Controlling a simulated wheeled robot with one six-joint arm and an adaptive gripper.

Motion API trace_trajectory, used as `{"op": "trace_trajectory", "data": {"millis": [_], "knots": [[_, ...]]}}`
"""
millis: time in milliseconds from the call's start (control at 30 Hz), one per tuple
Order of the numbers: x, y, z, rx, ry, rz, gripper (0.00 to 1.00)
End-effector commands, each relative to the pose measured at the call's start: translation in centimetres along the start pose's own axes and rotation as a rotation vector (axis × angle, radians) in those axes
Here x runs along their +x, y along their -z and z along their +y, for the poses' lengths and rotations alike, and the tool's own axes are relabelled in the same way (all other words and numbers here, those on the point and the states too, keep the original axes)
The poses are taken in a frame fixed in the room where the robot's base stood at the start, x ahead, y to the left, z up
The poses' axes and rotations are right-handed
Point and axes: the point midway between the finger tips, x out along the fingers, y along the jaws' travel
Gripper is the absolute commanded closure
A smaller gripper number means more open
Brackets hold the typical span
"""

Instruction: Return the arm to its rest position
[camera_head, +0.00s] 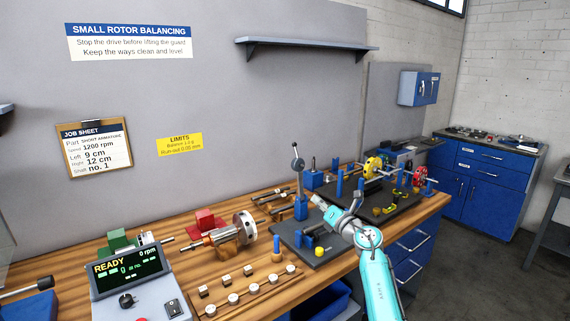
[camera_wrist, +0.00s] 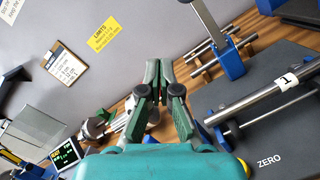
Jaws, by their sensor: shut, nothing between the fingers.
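My turquoise arm (camera_head: 372,262) reaches up from the lower right of the head view, over the front of the bench. My gripper (camera_head: 318,201) is at its far end, small in this view and near a dark plate (camera_head: 285,238) with a blue-based lever stand. In the wrist view my gripper (camera_wrist: 155,72) has its fingers together and holds nothing.
The wooden bench (camera_head: 180,270) carries a control box (camera_head: 132,275) reading READY and 0 rpm, a copper-wound rotor (camera_head: 222,235), a row of small weights and a second dark plate with rotors. A wall shelf (camera_head: 305,47) hangs above. Open floor lies at the right.

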Motion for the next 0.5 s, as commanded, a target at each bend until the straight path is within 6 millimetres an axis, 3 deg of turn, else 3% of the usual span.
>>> {"op": "trace_trajectory", "data": {"millis": [33,100,500], "knots": [[-1.3,2.3,-0.7,0.049,-0.003,-0.006,1.00],[-3.1,4.9,-1.4,0.121,-0.009,-0.019,1.00],[-15.0,17.8,-3.2,0.532,-0.028,-0.101,1.00]]}}
